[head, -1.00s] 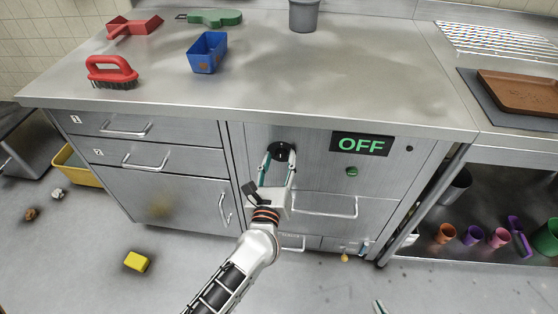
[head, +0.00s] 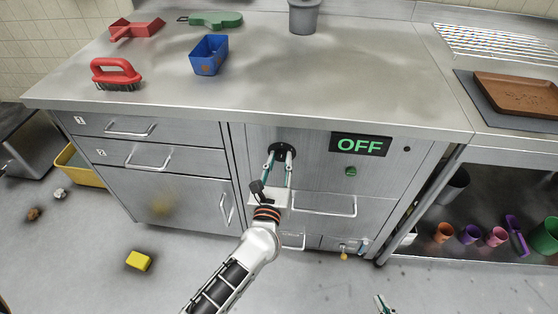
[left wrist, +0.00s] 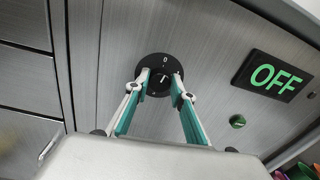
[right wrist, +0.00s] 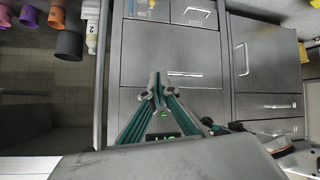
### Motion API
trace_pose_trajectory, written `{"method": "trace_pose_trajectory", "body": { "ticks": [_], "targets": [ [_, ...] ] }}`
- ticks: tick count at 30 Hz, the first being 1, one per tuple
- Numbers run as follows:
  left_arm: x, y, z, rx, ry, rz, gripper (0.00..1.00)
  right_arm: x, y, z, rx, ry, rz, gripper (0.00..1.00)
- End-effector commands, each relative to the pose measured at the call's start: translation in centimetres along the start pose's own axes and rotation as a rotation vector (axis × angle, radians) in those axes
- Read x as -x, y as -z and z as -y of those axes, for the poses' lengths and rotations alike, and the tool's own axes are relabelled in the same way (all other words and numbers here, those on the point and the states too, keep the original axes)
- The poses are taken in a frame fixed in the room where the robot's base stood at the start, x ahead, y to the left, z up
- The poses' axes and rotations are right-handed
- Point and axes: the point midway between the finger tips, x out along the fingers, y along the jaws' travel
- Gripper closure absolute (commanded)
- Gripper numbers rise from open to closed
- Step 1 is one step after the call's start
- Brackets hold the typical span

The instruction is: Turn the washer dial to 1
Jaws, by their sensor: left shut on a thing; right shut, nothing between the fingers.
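The washer dial (head: 283,147) is a black round disc with a knob on the steel front panel. My left gripper (head: 279,160) is shut on the knob, one finger on each side. The display (head: 361,145) right of it reads OFF in green. My right gripper (right wrist: 157,82) is shut and empty, well away from the panel; only its tip shows at the bottom of the head view.
A green button (head: 351,171) sits below the display. A drawer handle (head: 325,207) lies below the dial. Worktop items include a red brush (head: 116,73) and a blue tin (head: 209,55). A yellow block (head: 138,261) lies on the floor.

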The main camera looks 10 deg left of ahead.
Motion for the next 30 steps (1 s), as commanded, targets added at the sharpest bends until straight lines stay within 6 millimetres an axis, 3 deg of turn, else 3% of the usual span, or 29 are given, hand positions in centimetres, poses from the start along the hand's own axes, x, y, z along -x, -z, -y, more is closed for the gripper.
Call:
{"method": "trace_pose_trajectory", "body": {
  "ticks": [8, 19, 30],
  "targets": [
    [-0.1, -0.6, 0.2, -0.251, -0.002, -0.006, 0.98, 0.8, -0.6, 0.2, -0.018, -0.004, 0.027, 1.0],
    [-0.1, -0.4, 0.3, -0.589, -0.007, -0.021, 0.98, 1.5, 2.0, -0.1, -0.037, 0.0, -0.006, 1.0],
    [0.0, -0.1, 0.4, -0.811, -0.008, -0.032, 0.98, 2.2, 1.9, 0.7, -0.047, 0.016, 0.007, 1.0]
  ]
}}
